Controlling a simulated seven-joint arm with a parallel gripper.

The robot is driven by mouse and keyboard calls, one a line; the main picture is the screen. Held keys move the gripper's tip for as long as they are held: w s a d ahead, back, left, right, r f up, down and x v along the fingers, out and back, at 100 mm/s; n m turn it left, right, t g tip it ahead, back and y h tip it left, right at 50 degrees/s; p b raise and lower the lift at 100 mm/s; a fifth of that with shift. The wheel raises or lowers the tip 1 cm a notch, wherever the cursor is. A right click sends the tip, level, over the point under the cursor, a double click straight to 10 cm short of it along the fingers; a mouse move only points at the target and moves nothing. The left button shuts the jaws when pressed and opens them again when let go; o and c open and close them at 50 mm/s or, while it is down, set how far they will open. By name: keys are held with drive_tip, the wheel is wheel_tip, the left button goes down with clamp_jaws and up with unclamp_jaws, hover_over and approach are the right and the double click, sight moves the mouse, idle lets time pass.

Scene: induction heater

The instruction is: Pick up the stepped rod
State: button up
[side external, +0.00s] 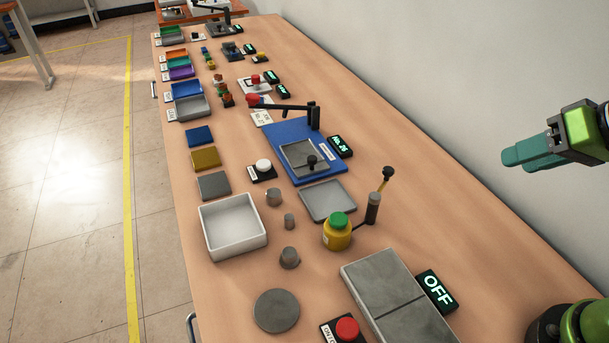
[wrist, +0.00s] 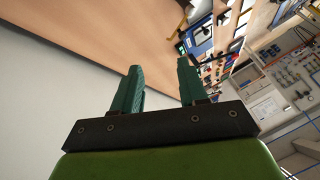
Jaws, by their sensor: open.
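Several small grey metal parts stand on the table in the side view: one beside the white tray (side external: 274,197), a slimmer one (side external: 289,220) and a wider one (side external: 289,257). I cannot tell for sure which of them is the stepped rod. My gripper (side external: 511,157) is in the air at the right, well away from these parts and near the wall side. In the wrist view my gripper (wrist: 158,68) has its two green fingers apart with nothing between them. No grey part is clear in the wrist view.
A white tray (side external: 231,252) stands left of the parts. The right table side is bare.

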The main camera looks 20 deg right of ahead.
drive_tip(key=o, duration=0.3)
